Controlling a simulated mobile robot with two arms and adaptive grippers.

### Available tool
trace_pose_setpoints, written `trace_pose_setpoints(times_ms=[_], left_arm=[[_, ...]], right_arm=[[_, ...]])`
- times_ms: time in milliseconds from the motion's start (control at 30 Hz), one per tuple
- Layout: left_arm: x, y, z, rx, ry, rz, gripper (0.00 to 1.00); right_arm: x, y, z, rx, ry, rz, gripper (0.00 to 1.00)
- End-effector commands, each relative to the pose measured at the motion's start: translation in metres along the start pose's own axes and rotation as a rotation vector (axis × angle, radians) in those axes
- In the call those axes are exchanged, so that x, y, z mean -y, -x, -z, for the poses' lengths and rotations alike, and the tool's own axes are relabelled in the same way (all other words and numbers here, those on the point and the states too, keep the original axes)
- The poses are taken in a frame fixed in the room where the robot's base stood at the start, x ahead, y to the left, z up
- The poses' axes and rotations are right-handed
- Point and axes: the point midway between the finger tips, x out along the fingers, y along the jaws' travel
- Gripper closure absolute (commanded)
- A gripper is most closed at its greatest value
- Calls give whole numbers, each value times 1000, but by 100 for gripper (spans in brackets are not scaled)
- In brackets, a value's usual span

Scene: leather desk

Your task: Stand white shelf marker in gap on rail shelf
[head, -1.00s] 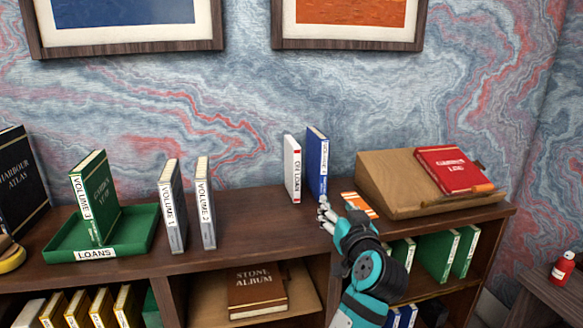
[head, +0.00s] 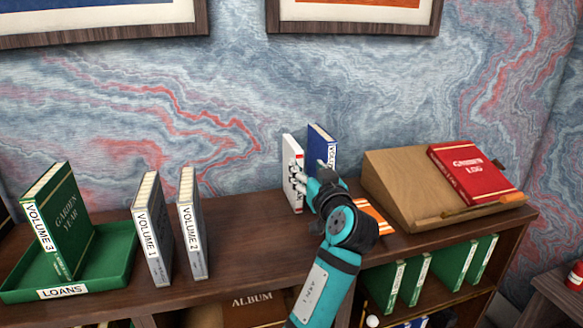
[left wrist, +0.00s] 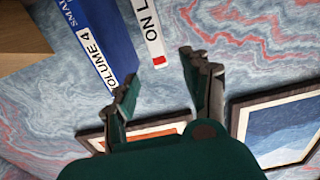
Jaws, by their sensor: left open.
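The white shelf marker (head: 291,172), with a red mark and black lettering, stands upright on the bookcase top beside a blue Volume 4 book (head: 321,148). My left gripper (head: 308,172) is open in front of them and partly hides both. In the left wrist view, the marker (left wrist: 144,28) lies ahead between the spread fingers (left wrist: 165,80), with the blue book (left wrist: 98,40) beside it. I cannot tell whether a finger touches the marker. Below, the lower right shelf (head: 432,297) holds green books with spaces between them. I cannot tell which gap is the rail shelf's.
Grey Volume 1 (head: 153,235) and Volume 2 (head: 193,225) stand to the left, beside a green loans tray (head: 110,262) holding a green book (head: 62,220). A wooden slope (head: 400,195) with a red book (head: 472,172) is at right. Bare top lies between Volume 2 and the marker.

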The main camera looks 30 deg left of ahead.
Motion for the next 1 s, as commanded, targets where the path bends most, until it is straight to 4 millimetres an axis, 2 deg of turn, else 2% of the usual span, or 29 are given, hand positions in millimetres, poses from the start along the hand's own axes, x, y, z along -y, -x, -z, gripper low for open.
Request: trace_pose_setpoints(times_ms=[33,133,300,533,633,767,900,1000], left_arm=[[2,-13,5,0,-4,5,52],[1,-35,5,0,-4,4,52],[1,-67,4,0,-4,2,52],[0,-84,1,1,0,1,52],[0,-94,1,2,-4,2,52],[-1,-114,-2,2,-5,3,52],[-2,-130,-4,1,-2,2,52],[-2,-135,-6,1,-1,1,52]], right_arm=[[-4,10,-6,10,0,-5,60],[-10,20,-15,25,1,-11,60],[-11,31,-17,30,1,-13,60],[0,36,-2,8,-5,1,60],[5,45,3,2,-6,7,60],[5,60,4,2,-5,7,60],[3,65,4,3,-3,4,60],[1,65,3,4,-2,3,60]])
